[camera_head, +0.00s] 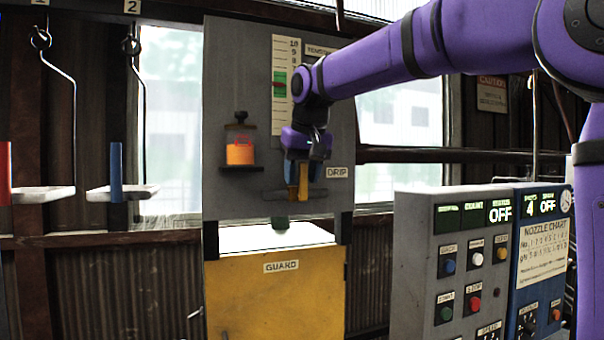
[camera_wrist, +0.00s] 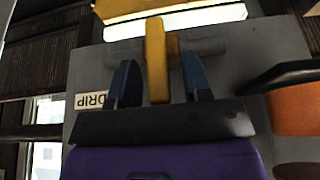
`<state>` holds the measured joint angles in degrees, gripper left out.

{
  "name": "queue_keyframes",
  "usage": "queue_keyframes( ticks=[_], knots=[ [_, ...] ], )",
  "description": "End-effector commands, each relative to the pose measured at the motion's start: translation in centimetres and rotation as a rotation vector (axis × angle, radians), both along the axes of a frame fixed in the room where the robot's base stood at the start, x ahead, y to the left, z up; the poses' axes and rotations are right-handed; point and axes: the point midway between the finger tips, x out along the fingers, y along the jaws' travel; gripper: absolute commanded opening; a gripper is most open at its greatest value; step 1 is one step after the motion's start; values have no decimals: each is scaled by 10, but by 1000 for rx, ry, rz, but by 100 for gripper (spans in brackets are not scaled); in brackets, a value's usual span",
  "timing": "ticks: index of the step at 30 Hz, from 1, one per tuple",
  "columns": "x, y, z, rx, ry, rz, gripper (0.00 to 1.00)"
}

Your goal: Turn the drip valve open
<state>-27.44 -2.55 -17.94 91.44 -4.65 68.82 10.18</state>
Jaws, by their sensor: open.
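The drip valve has a yellow lever handle (camera_head: 303,182) on a grey horizontal pipe (camera_head: 317,194), beside the DRIP label (camera_head: 338,172) on the grey panel. In the wrist view the yellow handle (camera_wrist: 156,60) stands in line with my fingers, across the pipe (camera_wrist: 205,47). My gripper (camera_head: 299,175) is open around the handle. In the wrist view one blue finger is on each side of it, with a gap to each (camera_wrist: 158,82).
An orange jar (camera_head: 240,150) sits on a small shelf left of the valve. A yellow GUARD panel (camera_head: 275,295) is below. A grey control box (camera_head: 455,260) with buttons and a blue box (camera_head: 540,250) stand at the right. Hanging trays (camera_head: 122,192) are at the left.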

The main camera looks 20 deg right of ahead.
Motion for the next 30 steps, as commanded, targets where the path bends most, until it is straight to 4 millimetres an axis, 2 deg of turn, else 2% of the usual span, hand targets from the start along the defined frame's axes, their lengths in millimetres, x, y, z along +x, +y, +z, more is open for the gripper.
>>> queue_keyframes(
  ticks=[1, 7, 16, 30],
  knots=[
    [0, 0, 0, 0, 0, 0, 45],
    [0, 0, 0, 0, 0, 0, 0],
    [0, 2, 0, -44, 2, 0, 0],
    [0, 18, -4, -373, 3, 0, 0]
  ],
)
